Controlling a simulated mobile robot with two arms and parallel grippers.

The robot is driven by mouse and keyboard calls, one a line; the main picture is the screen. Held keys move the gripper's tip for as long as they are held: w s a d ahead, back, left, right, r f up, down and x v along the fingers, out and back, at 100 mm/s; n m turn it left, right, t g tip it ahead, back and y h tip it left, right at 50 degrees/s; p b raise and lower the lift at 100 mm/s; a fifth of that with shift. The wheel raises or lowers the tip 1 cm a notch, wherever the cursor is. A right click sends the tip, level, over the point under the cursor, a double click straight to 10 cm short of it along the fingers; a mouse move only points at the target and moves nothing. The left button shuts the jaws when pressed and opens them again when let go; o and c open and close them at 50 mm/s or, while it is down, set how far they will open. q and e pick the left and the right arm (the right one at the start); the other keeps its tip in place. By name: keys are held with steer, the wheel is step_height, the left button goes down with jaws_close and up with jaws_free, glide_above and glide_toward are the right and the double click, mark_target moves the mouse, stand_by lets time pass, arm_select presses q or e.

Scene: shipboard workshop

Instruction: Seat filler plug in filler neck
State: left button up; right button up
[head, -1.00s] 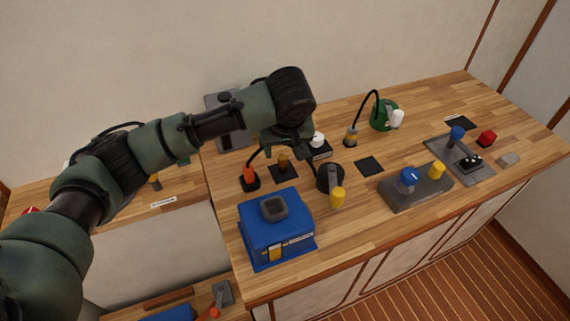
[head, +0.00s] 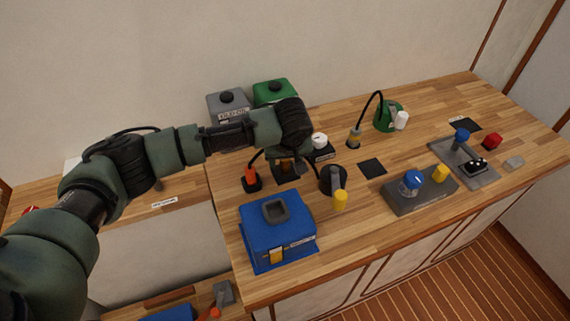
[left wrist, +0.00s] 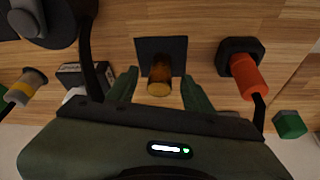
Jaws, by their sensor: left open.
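My left gripper (left wrist: 160,92) is open and empty. In the left wrist view an amber-brown cylinder (left wrist: 160,80) on a black square mat (left wrist: 147,46) shows between its fingertips; I cannot tell whether they touch it. In the head view my left wrist hangs over this cylinder and partly hides it. I cannot tell for sure which parts are the filler plug and filler neck. My right gripper is out of view.
An orange-handled tool (head: 250,178) in a black holder stands left of the mat. A black round holder (head: 330,182) and yellow cylinder (head: 340,201) are to the right. Grey (head: 229,106) and green (head: 270,92) canisters stand behind. An empty black mat (head: 372,167) lies mid-counter.

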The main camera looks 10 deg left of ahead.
arm_select(q)
jaws_close()
steer(key=shift+r, duration=0.1)
